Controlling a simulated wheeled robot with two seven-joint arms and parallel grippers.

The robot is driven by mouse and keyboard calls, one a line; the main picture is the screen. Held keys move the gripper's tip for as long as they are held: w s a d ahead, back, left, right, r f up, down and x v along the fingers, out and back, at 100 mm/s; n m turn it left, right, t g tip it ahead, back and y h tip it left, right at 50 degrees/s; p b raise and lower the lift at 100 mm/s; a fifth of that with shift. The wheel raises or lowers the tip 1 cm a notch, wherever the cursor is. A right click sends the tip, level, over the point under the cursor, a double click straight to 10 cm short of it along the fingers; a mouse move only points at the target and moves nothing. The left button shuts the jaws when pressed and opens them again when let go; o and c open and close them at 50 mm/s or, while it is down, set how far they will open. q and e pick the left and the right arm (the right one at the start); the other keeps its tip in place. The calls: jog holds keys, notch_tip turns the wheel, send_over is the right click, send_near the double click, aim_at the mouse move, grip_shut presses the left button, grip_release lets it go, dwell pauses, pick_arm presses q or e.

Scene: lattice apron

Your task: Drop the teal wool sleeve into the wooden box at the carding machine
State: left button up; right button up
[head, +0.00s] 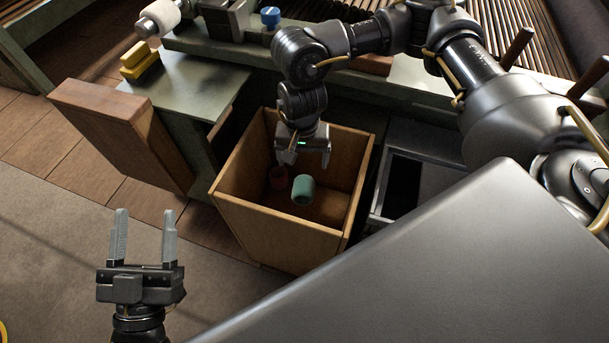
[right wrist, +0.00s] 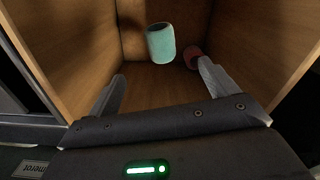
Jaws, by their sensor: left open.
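The teal wool sleeve (head: 302,190) is inside the wooden box (head: 268,222), below my right gripper (head: 306,158). In the right wrist view the teal sleeve (right wrist: 161,44) shows beyond the spread fingers of my right gripper (right wrist: 162,88), touching neither. I cannot tell whether it rests on the box floor or is above it. My right gripper is open and empty, pointing down over the box. My left gripper (head: 145,215) is open and empty, in front of the box to the left, fingers pointing up in the picture.
A dark red sleeve (head: 278,178) lies in the box at the back left. A wooden panel (head: 125,140) stands left of the box, and a dark metal bin (head: 415,190) is to its right. The machine's ledge (head: 205,92) holds a yellow block (head: 141,63).

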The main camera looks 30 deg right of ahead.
pick_arm(q)
notch_tip(320, 180, down, 8)
jog(key=w+a+n+g+y+p, duration=0.1)
jog(key=a+g+y+p, duration=0.1)
jog(key=g+y, duration=0.2)
jog(key=shift+w+g+p, duration=0.3)
jog(key=shift+g+p, duration=0.05)
jog(key=shift+g, duration=0.15)
pick_arm(e)
notch_tip(320, 180, up, 11)
pick_arm(q)
jog(key=shift+r, duration=0.1)
pick_arm(e)
jog(key=shift+f, duration=0.1)
